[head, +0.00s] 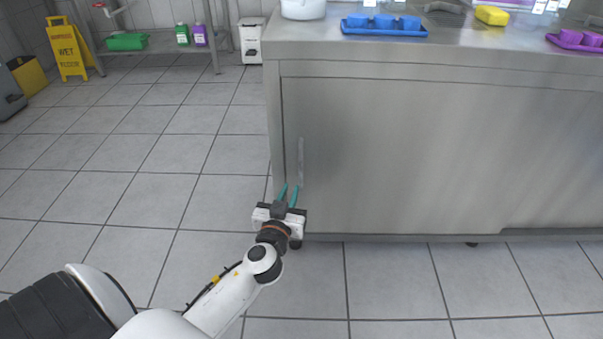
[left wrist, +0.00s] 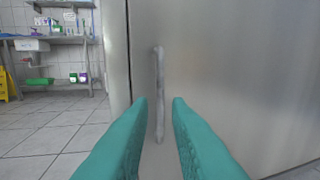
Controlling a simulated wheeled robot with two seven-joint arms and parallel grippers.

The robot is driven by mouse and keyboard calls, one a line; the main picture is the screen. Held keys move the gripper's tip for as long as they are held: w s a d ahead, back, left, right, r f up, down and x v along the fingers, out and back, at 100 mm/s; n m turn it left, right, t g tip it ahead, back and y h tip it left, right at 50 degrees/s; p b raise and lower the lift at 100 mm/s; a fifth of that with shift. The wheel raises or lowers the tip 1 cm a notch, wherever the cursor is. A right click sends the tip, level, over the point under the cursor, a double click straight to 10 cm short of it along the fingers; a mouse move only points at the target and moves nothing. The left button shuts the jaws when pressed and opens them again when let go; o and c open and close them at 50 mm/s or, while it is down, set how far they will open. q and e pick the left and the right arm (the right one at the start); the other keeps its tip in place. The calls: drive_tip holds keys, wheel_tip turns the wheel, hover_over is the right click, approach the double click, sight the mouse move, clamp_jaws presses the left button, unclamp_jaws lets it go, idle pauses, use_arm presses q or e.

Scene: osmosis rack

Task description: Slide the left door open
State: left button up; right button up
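The left door (head: 390,150) is a wide flat steel panel on the front of the steel cabinet. Its vertical bar handle (head: 301,160) is near the door's left edge. In the left wrist view the handle (left wrist: 160,95) stands upright between the two teal fingers. My left gripper (head: 289,190) is at the lower end of the handle, its fingers apart. In the left wrist view the left gripper (left wrist: 158,102) shows a gap on both sides of the handle; I cannot tell how deep the handle sits between the fingertips. My right gripper is out of view.
The cabinet's counter (head: 480,50) holds a blue tray (head: 385,32), a purple tray (head: 572,45), a yellow sponge (head: 491,16) and a white pot (head: 303,9). A yellow wet floor sign (head: 68,50) stands at the far left. The tiled floor left of the cabinet is clear.

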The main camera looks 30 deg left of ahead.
sight(300, 164)
use_arm(q)
drive_tip(key=b+x, duration=0.1)
drive_tip(key=x, duration=1.1)
drive_tip(key=shift+s, duration=0.1)
clamp_jaws()
